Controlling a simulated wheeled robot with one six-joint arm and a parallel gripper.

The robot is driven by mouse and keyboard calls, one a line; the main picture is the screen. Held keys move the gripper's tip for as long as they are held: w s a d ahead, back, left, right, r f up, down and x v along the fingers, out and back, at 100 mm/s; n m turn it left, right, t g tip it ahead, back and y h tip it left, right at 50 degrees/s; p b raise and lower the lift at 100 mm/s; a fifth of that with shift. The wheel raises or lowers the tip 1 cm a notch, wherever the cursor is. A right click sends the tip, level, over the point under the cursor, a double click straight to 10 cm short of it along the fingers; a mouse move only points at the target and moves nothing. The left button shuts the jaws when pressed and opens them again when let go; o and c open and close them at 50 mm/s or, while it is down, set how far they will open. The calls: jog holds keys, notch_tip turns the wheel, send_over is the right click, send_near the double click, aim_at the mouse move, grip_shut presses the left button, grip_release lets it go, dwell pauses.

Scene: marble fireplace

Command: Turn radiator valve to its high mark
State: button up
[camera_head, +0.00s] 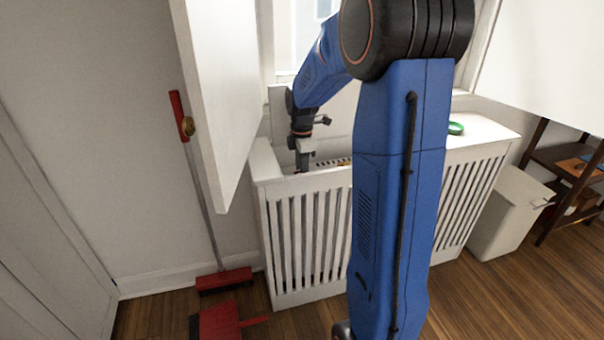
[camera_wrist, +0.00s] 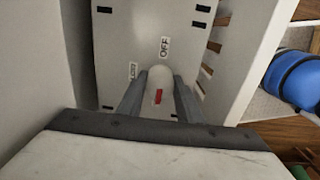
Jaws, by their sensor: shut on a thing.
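The radiator valve (camera_wrist: 159,80) is a pale round knob with a red mark on its side toward the bottom of the wrist view. A label reading OFF (camera_wrist: 164,47) lies just above it on a pale plate. A second, smaller label (camera_wrist: 132,70) lies to its left and is hard to read. My gripper (camera_wrist: 160,90) is shut on the knob, one grey finger on each side. In the head view my gripper (camera_head: 304,160) reaches down inside the white slatted radiator cover (camera_head: 310,235) at its left end. The knob is hidden there.
A white open panel (camera_head: 222,90) stands close to the left of my arm. Another white panel (camera_head: 545,60) is at the upper right. A green ring (camera_head: 455,128) lies on the cover's top. A red broom (camera_head: 222,280) and dustpan (camera_head: 220,321) are at lower left, a white bin (camera_head: 508,212) at right.

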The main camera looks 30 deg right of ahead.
dwell(0.4)
jog(key=o, duration=1)
jog(key=shift+o, duration=0.2)
notch_tip(320, 180, up, 17)
jog(key=shift+r, duration=0.2)
